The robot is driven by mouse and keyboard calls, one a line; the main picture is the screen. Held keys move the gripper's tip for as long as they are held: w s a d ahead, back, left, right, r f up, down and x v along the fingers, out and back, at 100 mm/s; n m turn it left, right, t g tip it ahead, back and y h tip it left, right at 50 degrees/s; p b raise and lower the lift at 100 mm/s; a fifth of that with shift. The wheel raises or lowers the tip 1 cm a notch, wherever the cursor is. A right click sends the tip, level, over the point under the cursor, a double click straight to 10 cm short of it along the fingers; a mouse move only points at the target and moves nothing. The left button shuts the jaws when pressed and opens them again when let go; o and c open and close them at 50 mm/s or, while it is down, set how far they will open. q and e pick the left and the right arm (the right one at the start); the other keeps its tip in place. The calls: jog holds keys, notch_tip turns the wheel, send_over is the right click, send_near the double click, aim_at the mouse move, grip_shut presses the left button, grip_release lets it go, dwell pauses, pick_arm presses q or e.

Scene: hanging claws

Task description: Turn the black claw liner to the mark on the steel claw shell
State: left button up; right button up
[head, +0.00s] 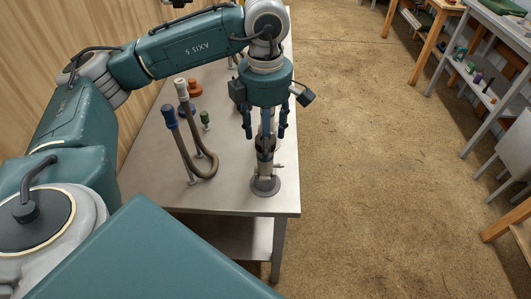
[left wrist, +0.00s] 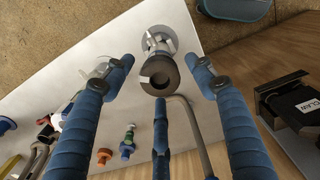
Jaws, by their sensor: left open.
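The steel claw shell (head: 265,169) stands upright on a round base near the table's front right corner. The black claw liner (head: 265,145) sits at its top. My left gripper (head: 265,133) points down over the liner. Its blue fingers are open around the liner, with gaps showing at both sides in the left wrist view. My right gripper is not in view.
A bent hose with blue and white ends (head: 200,155) stands left of the claw. Small green (head: 205,119) and orange (head: 194,87) parts are behind it. The metal table (head: 235,200) is clear in front. Open floor lies to the right, with benches beyond.

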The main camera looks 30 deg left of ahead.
pick_arm(q)
jog(key=shift+f+b, duration=0.85)
jog(key=shift+f, duration=0.3)
grip_shut()
jog(key=shift+m+b, duration=0.35)
jog(key=shift+m, duration=0.15)
jog(key=shift+m+b, duration=0.4)
jog(key=shift+m, duration=0.6)
